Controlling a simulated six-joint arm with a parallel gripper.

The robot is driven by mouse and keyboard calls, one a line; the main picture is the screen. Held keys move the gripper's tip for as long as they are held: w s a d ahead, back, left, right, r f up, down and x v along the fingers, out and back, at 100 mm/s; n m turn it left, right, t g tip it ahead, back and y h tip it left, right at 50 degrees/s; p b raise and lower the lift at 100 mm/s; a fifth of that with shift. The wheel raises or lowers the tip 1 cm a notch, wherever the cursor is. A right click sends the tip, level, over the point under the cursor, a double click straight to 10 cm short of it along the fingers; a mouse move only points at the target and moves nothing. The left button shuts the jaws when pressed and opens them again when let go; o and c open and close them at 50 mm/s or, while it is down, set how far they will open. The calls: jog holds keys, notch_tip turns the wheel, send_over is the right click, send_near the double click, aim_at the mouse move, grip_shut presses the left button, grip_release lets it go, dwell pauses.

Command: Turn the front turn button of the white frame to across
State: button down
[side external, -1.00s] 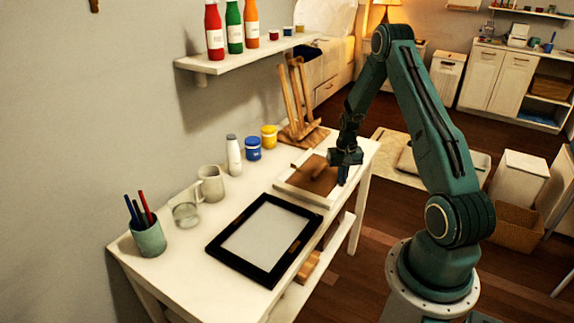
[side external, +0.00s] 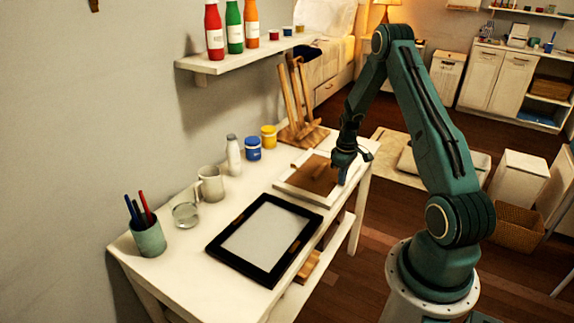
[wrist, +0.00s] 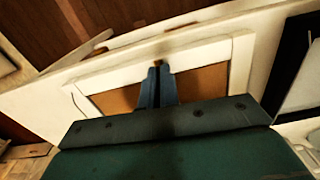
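The white frame (side external: 324,198) lies on the table with its brown backing (side external: 312,178) facing up. It also shows in the wrist view (wrist: 202,50). My gripper (side external: 343,182) points down at the frame's edge nearest my base. In the wrist view my gripper's fingers (wrist: 158,70) are close together, with only a thin line between them. A small brown piece, seemingly the front turn button (wrist: 158,63), shows right at the fingertips on the white rim. The fingers hide most of it, so I cannot tell its angle or whether they grip it.
A black frame (side external: 219,248) lies beside the white frame on the table (side external: 190,284). A wooden easel (side external: 300,130), paint jars (side external: 253,150), a white bottle (side external: 233,157), a mug (side external: 210,184), a glass (side external: 185,215) and a pencil cup (side external: 149,238) stand along the wall side.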

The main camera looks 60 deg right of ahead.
jog(key=shift+n, duration=0.4)
jog(key=c, duration=1.6)
grip_release()
jog(key=shift+c, duration=0.2)
jog(key=shift+r, duration=0.1)
notch_tip(320, 180, up, 14)
jog(key=shift+f, duration=0.2)
